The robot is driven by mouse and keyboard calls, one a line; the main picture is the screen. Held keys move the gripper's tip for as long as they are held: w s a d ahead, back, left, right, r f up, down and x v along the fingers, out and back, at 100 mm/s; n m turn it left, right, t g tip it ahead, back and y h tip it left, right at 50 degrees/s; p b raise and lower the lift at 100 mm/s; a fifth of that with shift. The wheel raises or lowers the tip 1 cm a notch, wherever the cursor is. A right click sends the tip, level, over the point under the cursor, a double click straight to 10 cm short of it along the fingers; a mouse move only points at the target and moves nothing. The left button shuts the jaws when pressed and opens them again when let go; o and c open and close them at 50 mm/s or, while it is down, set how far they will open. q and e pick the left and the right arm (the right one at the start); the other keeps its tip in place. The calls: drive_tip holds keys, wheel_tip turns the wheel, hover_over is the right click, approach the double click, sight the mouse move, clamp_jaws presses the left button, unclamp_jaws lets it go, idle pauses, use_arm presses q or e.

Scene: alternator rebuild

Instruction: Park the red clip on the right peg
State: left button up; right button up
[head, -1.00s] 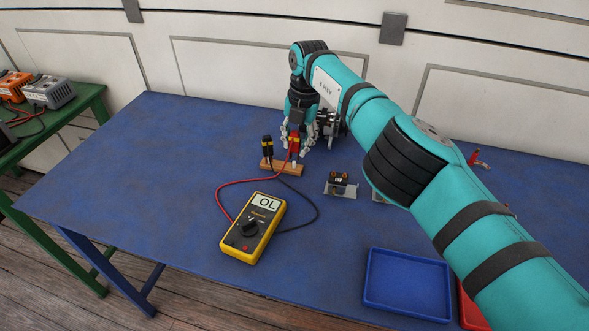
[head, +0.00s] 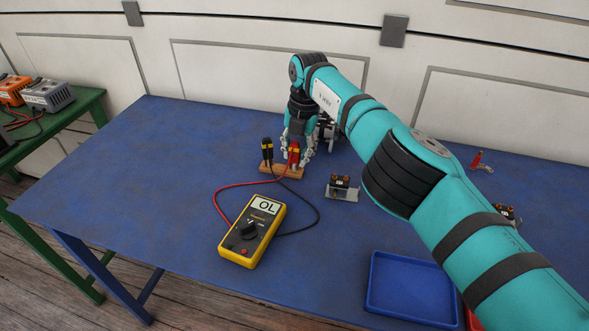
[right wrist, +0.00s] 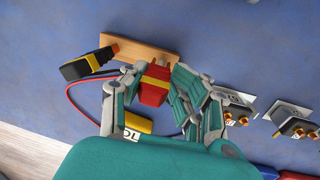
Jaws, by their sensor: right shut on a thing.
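My right gripper (head: 297,160) points down over the right end of a small wooden block (head: 272,169) and is shut on the red clip (head: 294,154). In the right wrist view the red clip (right wrist: 154,90) is between the fingers, with its end at the block (right wrist: 145,50). The right peg is largely hidden by the clip and fingers. I cannot tell whether the clip is on the peg or just above it. The black clip (head: 267,150) stands upright at the block's left end; it also shows in the right wrist view (right wrist: 85,66). My left gripper is out of view.
A yellow multimeter (head: 252,230) reading OL lies in front, its red and black leads running to the clips. A metal bracket part (head: 342,188) sits right of the block. A blue tray (head: 410,290) is at the front right. The table's left side is clear.

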drive_tip(key=o, duration=1)
drive_tip(key=shift+o, duration=0.2)
drive_tip(key=shift+r, duration=0.1)
wheel_tip(320, 180, up, 8)
drive_tip(key=p, duration=0.6)
drive_tip(key=shift+r, duration=0.25)
drive_tip(key=shift+f, duration=0.1)
